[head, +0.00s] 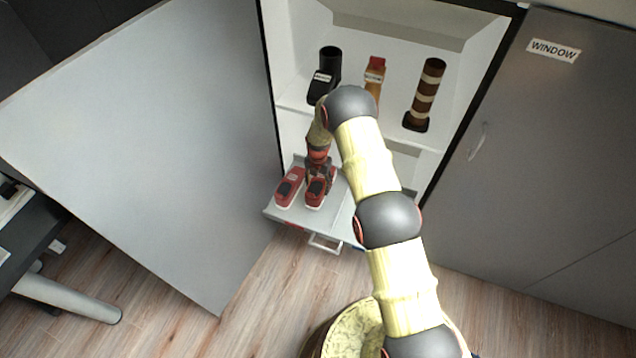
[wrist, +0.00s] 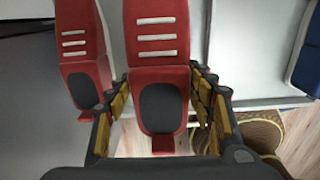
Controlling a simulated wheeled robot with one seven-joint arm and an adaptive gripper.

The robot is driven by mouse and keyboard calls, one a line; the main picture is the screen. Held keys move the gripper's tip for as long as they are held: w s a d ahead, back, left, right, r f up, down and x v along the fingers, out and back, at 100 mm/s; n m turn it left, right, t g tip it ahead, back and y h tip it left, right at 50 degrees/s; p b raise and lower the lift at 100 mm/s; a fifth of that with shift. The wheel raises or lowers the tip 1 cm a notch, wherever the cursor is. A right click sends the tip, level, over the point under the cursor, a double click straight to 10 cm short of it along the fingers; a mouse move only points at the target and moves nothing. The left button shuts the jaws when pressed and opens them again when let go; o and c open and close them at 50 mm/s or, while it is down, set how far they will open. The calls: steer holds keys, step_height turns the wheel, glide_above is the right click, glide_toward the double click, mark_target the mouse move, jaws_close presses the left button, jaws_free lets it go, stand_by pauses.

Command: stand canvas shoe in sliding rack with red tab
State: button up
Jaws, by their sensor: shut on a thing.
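My gripper (head: 318,172) is shut on a red canvas shoe (head: 314,196) with white laces and a dark opening. In the wrist view the same shoe (wrist: 158,65) stands between the yellow-padded fingers (wrist: 160,98). The held shoe is over the pulled-out sliding rack (head: 277,212); I cannot tell whether its sole touches the rack. A matching red shoe (head: 289,187) stands on the rack just left of it; it also shows in the wrist view (wrist: 80,45). A small red patch near the rack's front left edge is too small to make out.
The cabinet's grey door (head: 150,140) stands wide open on the left. Boots, including a striped one (head: 426,92), stand on the shelf above. A closed door with a WINDOW label (head: 553,50) is on the right. A blue object (wrist: 307,60) is cut off at the wrist view's right.

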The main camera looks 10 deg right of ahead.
steer(key=shift+f+b, duration=2.1)
steer(key=shift+f, duration=1.25)
steer(key=o, duration=1.4)
step_height(320, 180, up, 12)
steer(key=shift+f, duration=0.1)
